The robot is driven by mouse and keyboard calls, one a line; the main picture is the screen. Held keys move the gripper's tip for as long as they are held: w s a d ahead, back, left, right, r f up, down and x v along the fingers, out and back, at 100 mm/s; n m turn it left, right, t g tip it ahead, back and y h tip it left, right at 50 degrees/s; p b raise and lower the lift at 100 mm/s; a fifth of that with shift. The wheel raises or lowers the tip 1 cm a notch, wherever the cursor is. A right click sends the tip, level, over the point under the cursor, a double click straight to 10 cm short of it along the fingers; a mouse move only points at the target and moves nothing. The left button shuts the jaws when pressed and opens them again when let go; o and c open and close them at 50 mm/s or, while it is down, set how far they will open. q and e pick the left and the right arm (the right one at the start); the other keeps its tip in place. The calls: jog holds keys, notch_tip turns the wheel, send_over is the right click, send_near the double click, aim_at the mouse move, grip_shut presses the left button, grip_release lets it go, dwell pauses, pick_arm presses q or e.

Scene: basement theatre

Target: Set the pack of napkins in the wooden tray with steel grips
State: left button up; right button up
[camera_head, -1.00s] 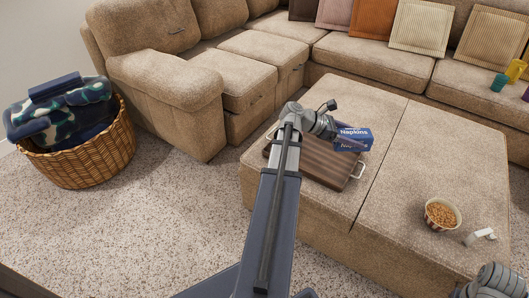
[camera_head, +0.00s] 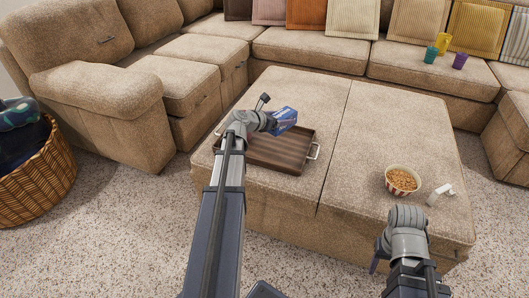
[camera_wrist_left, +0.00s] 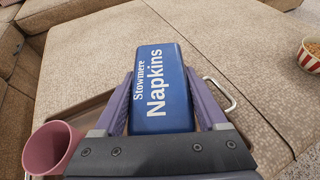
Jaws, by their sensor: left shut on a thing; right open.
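The blue pack of napkins (camera_head: 284,119) is held by my left gripper (camera_head: 266,120) above the wooden tray (camera_head: 288,155). In the left wrist view the pack (camera_wrist_left: 160,90) lies between the two purple fingers, its white lettering showing. The brown tray rests on the beige ottoman, with a steel grip (camera_head: 314,150) at its right end. The tray's left part is largely hidden behind my left arm. My right gripper (camera_head: 378,260) is low at the ottoman's front edge, open, with only part of a finger showing.
A pink cup (camera_wrist_left: 50,148) shows at lower left in the left wrist view; whether it is in the tray is unclear. A bowl of snacks (camera_head: 402,181) and a white object (camera_head: 440,194) stand on the ottoman's right half. Several cups stand on the sofa behind. A wicker basket (camera_head: 40,178) is at left.

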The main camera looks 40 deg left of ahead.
aim_at(282, 147)
pick_arm(q)
jog(key=shift+w+d+f, duration=0.2)
jog(key=shift+w, duration=0.3)
notch_tip(282, 147, down, 10)
jog(key=b, duration=1)
jog(key=shift+f, duration=0.2)
jog(key=o, duration=1.3)
jog(key=shift+r, duration=0.1)
jog(key=shift+o, duration=0.2)
jog(key=shift+r, duration=0.1)
